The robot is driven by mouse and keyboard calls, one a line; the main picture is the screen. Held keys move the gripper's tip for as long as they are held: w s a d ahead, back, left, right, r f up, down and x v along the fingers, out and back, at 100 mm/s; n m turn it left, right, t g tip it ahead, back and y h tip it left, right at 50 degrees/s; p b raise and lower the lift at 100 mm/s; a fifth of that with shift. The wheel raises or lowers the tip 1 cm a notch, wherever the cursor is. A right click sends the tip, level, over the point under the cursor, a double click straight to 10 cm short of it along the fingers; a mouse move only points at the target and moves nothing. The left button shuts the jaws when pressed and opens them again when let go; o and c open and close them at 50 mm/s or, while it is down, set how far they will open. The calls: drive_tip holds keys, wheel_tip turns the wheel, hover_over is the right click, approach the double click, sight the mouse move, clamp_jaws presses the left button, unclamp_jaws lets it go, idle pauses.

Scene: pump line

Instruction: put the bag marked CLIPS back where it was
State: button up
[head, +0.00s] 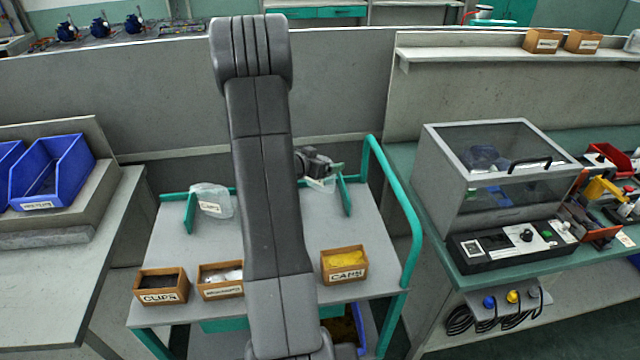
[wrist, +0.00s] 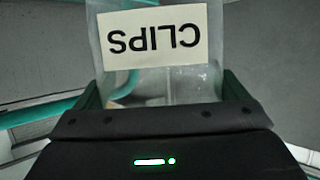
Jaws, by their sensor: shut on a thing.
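My gripper (wrist: 162,98) is shut on a clear bag (wrist: 160,84) with a white CLIPS label, which appears upside down in the wrist view. In the head view my gripper (head: 332,172) is above the back right of the cart, with the held bag (head: 322,186) partly hidden by my arm. I cannot tell whether the bag touches the cart top. Another clear bag (head: 212,201) with a small, hard-to-read label is at the back left of the cart (head: 190,247). An open brown box (head: 161,287) marked CLIPS stands at the front left.
A middle box (head: 221,292) with pale contents and a box (head: 345,276) with yellow contents stand along the cart's front. A green rail (head: 410,220) bounds the right side. A bench with a clear-lidded machine (head: 500,160) is to the right; blue bins (head: 52,172) are left.

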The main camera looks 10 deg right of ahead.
drive_tip(key=shift+f, duration=3.2)
drive_tip(key=shift+f, duration=0.15)
drive_tip(key=o, duration=0.6)
drive_tip(key=shift+o, duration=0.2)
drive_tip(key=shift+r, duration=0.25)
drive_tip(key=shift+s+a, duration=0.2)
drive_tip(key=shift+a, duration=0.1)
drive_tip(key=b+v, duration=0.1)
drive_tip(key=v, duration=1)
drive_tip(key=shift+b, duration=0.35)
drive_tip(key=shift+s, duration=0.1)
